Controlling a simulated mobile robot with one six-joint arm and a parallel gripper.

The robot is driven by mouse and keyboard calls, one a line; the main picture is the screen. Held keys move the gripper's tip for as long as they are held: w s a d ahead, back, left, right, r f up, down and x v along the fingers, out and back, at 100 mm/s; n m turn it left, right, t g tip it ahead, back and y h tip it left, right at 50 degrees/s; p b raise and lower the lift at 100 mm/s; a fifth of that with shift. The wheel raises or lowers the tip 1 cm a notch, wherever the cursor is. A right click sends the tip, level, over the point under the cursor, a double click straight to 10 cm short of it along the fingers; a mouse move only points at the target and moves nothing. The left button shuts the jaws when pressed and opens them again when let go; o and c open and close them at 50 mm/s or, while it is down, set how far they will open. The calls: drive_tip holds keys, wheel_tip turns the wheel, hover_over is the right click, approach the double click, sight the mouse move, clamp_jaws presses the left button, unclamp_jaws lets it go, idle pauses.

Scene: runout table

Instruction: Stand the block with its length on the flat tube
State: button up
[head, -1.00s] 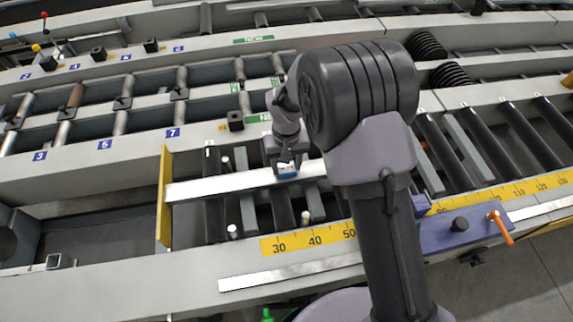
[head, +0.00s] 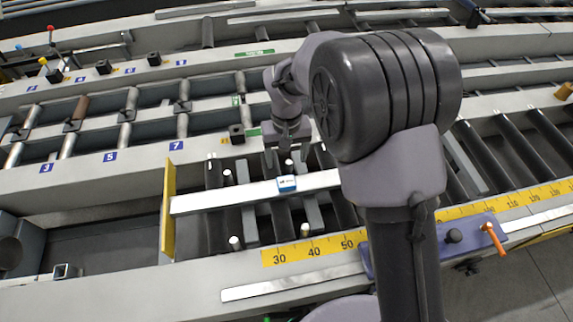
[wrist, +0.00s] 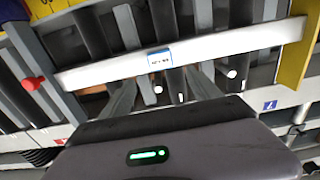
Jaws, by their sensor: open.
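The flat tube (head: 225,201) is a long pale metal bar lying across the dark rollers, its left end close to a yellow plate. The small blue-and-white block (head: 287,183) rests on top of the tube, its longer visible side running along the bar. The block also shows in the wrist view (wrist: 159,61), just beyond the fingertips. My gripper (head: 286,160) is open and empty on the far side of the tube, apart from the block. Its two spread fingers also show in the wrist view (wrist: 160,92). My arm hides the right part of the tube in the head view.
The yellow plate (head: 168,210) stands upright at the left. White-topped pegs, one in front of the tube (head: 234,243), rise between the rollers. A yellow ruler (head: 330,246) runs along the near rail. A red knob (wrist: 32,83) shows in the wrist view.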

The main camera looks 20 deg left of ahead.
drive_tip(key=s+d+r+m+t+y, duration=0.2)
drive_tip(key=s+d+r+m, duration=0.15)
drive_tip(key=d+r, duration=1.15)
drive_tip(key=s+d+r+m+t, duration=0.2)
drive_tip(key=s+d+r+m, duration=0.1)
drive_tip(key=s+d, duration=0.2)
drive_tip(key=s+d+r+m+t, duration=0.1)
drive_tip(key=s+d+r+m, duration=0.2)
drive_tip(key=s, duration=0.7)
drive_tip(key=shift+s+d+r+m+t, duration=0.25)
drive_tip(key=shift+d+r+m+t, duration=0.15)
drive_tip(key=shift+d+r, duration=0.4)
wheel_tip(320, 180, down, 8)
drive_tip(key=b, duration=0.8)
drive_tip(key=shift+f, duration=0.15)
